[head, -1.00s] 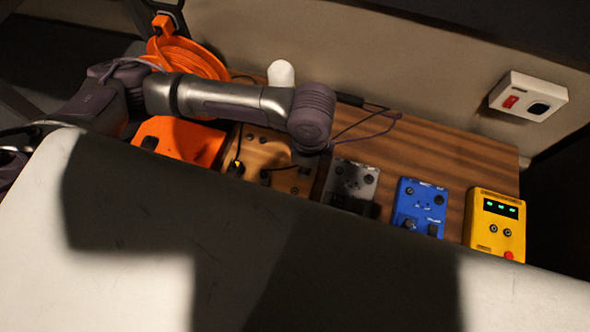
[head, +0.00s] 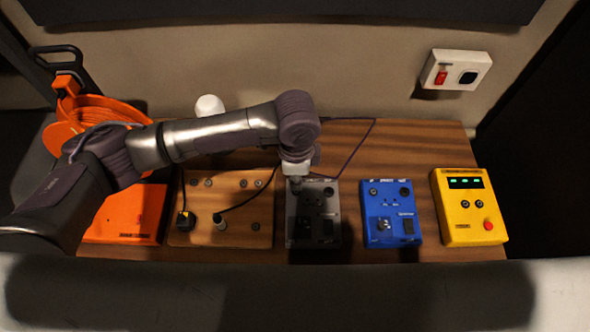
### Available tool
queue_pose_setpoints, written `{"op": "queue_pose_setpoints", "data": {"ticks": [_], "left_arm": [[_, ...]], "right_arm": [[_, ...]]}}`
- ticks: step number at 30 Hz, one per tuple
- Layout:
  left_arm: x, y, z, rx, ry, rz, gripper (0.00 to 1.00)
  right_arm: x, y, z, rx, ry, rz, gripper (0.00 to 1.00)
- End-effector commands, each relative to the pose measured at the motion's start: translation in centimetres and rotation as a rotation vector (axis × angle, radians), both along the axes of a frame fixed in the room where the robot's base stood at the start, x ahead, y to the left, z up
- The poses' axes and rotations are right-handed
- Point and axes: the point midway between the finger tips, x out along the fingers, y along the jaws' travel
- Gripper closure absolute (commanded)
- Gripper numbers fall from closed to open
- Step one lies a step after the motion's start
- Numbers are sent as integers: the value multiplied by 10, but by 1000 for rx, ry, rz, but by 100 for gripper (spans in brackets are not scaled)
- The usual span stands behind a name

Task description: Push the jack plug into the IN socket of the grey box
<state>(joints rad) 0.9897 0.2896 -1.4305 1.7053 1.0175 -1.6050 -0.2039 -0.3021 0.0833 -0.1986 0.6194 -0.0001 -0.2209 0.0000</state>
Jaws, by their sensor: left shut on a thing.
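The grey box (head: 313,225) sits on the wooden desk between a wooden board and a blue box, in the shadow of my arm. My left gripper (head: 296,178) points down at the back left part of its top face. It is shut, but the jack plug in it is too small and hidden to make out. I cannot tell whether the plug touches the box or a socket. A thin purple cable (head: 358,148) loops from near the gripper to the right and back. A dark round socket (head: 328,191) shows at the box's back right. The labels are unreadable. My right gripper is not in view.
The blue box (head: 391,215) and a yellow box (head: 468,212) stand to the right. The wooden board (head: 240,235) with a black cable, an orange box (head: 128,215) and an orange cable reel (head: 98,122) are left. Bare desk (head: 415,150) lies behind the blue box.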

Motion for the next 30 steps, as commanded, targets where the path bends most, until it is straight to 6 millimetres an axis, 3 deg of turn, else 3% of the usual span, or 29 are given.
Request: {"op": "queue_pose_setpoints", "data": {"ticks": [30], "left_arm": [[0, 0, -28, -1, -1, -1, 100]], "right_arm": [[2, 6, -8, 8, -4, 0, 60]]}}
